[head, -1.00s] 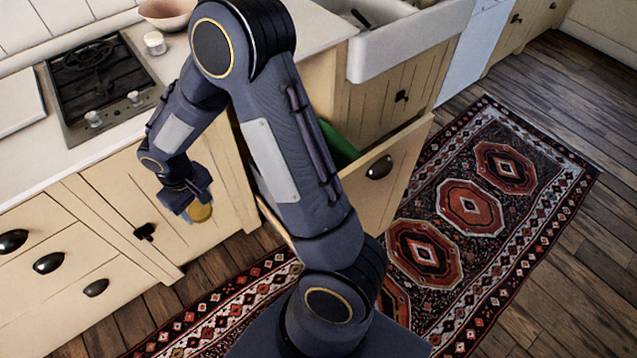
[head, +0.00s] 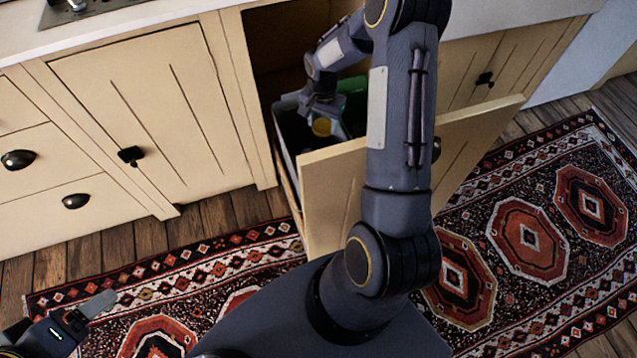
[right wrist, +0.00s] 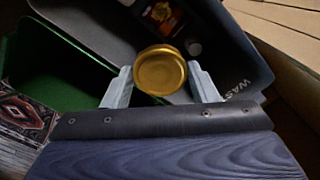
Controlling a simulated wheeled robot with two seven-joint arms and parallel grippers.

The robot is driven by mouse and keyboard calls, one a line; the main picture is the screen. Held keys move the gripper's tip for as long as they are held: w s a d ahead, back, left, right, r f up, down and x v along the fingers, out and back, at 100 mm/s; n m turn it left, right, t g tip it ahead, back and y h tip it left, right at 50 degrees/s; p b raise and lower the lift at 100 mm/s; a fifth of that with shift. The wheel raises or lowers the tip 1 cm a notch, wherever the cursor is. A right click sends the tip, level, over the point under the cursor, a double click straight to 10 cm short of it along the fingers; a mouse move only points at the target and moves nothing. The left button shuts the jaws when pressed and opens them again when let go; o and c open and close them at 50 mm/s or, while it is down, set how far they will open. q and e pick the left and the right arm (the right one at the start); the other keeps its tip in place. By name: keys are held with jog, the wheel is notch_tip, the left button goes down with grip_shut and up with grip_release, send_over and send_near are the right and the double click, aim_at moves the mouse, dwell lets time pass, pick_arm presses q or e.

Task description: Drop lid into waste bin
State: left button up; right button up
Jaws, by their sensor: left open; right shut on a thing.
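The gold round lid (right wrist: 160,70) is between the fingertips of my right gripper (right wrist: 162,84), which is shut on it. In the head view the lid (head: 321,127) shows as a small yellow disc below the right gripper (head: 324,118). The waste bin (right wrist: 238,72) is dark grey, with part of its lettering readable as "WAS". It stands in the pulled-out cabinet drawer, and the lid is held over its opening. In the head view the bin (head: 286,135) is partly hidden by my arm. My left gripper (head: 88,312) is open and empty at the lower left.
A green bin (right wrist: 55,85) stands beside the waste bin. A dark item with an orange label (right wrist: 163,15) lies in the waste bin. The open drawer front (head: 335,190) stands out over the floor. A patterned rug (head: 535,235) covers the floor in front.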

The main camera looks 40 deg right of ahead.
jog(key=shift+d+f, duration=0.15)
jog(key=shift+f, duration=0.15)
jog(key=shift+f+b, duration=1.75)
jog(key=shift+f, duration=1.05)
jog(key=o, duration=1)
jog(key=shift+r+p, duration=0.75)
jog(key=shift+r, duration=3.2)
